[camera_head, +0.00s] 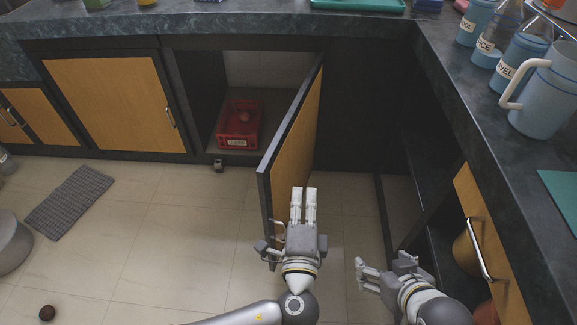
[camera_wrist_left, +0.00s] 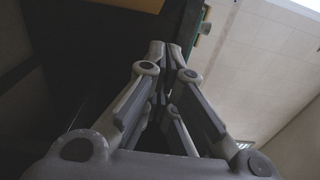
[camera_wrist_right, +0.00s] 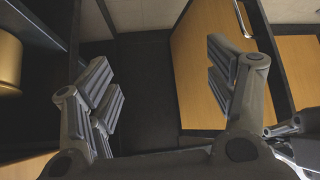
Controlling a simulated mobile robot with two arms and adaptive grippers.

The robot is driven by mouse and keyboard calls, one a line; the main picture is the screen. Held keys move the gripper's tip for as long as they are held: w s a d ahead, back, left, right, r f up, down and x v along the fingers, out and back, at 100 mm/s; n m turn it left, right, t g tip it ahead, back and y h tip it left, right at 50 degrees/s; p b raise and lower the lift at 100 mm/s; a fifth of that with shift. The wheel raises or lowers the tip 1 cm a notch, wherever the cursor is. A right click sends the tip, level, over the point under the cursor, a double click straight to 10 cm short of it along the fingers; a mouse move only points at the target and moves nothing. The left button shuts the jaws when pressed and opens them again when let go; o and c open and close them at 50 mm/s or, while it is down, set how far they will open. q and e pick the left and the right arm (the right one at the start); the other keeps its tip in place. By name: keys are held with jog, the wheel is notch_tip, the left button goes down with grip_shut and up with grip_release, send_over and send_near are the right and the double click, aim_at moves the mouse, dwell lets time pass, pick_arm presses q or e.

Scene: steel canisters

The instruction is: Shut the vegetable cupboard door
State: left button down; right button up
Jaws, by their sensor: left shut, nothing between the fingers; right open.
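The cupboard door (camera_head: 298,135) stands wide open in the head view, swung out toward me, with its wood face to the right. Behind it the open cupboard holds a red crate (camera_head: 239,140) with a round reddish thing in it. My left gripper (camera_head: 303,190) is shut and empty, close to the right side of the door; I cannot tell whether it touches. It also shows shut in the left wrist view (camera_wrist_left: 166,48). My right gripper (camera_head: 375,268) is open and empty, lower right. In the right wrist view a wood-faced door (camera_wrist_right: 205,85) with a metal handle shows beyond its fingers.
A second cupboard door (camera_head: 115,105) at the left is shut. At the right, another wood door (camera_head: 490,245) with a handle stands beneath the counter (camera_head: 445,60). A grey mat (camera_head: 68,202) and a dark round thing (camera_head: 47,312) lie on the floor. The left floor is mostly clear.

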pick_arm(q)
jog(key=w+a+b, duration=0.1)
jog(key=w+a, duration=0.2)
jog(key=w, duration=0.5)
jog(key=shift+w+a, duration=0.4)
pick_arm(e)
jog(key=w+a+r+t+y, duration=0.1)
jog(key=w+a+r+t, duration=0.1)
jog(key=w+r+t, duration=0.2)
jog(key=shift+w+r, duration=0.3)
jog(key=shift+w, duration=0.4)
